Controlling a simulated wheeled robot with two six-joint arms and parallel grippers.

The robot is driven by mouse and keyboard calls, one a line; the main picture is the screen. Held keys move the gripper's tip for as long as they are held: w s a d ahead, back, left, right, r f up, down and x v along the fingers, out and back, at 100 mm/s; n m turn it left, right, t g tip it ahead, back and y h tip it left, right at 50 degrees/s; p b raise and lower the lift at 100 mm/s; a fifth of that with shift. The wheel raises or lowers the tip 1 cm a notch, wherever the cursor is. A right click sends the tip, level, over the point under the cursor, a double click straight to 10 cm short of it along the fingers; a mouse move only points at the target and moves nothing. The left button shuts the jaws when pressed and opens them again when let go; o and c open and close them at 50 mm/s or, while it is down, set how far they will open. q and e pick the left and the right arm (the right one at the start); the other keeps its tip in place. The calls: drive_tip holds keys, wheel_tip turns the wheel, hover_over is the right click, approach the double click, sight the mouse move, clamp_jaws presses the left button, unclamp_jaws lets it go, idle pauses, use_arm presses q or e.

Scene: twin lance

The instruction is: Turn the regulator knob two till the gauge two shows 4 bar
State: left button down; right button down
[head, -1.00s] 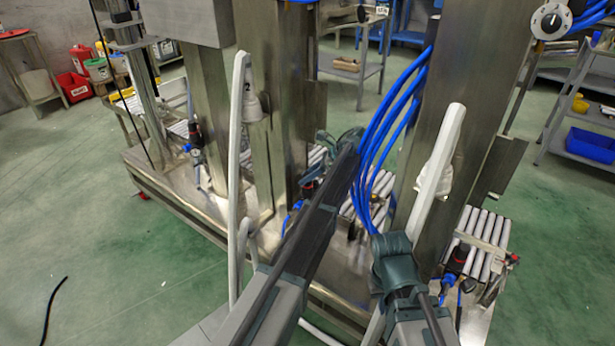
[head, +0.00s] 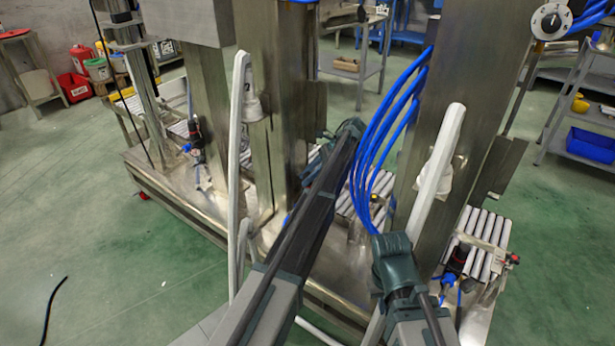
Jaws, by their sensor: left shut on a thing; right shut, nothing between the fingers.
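Several regulators stand along the machine's bench. The left one (head: 195,138) has a dark body, a red band and a blue part; the right one (head: 457,262) looks similar. Regulator knob two, at the middle station, is hidden behind my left arm, and I cannot read gauge two. A "2" shows on the white cone-shaped fitting (head: 252,103) there. My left gripper (head: 312,170) is at the middle regulator, mostly covered by its own arm, shut on the knob. My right gripper (head: 391,262) is shut and empty before the right column; its fingertips are hard to make out.
Steel columns (head: 280,110) and white curved tubes (head: 237,170) stand close around my arms. Blue hoses (head: 385,140) hang between the arms. A roller conveyor (head: 485,235) is at the right. A round black-and-white dial (head: 551,20) sits top right.

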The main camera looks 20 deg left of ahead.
use_arm(q)
drive_tip(key=c, duration=0.8)
unclamp_jaws()
drive_tip(key=shift+o, duration=0.2)
drive_tip(key=shift+r, duration=0.1)
use_arm(e)
drive_tip(key=shift+r, duration=0.1)
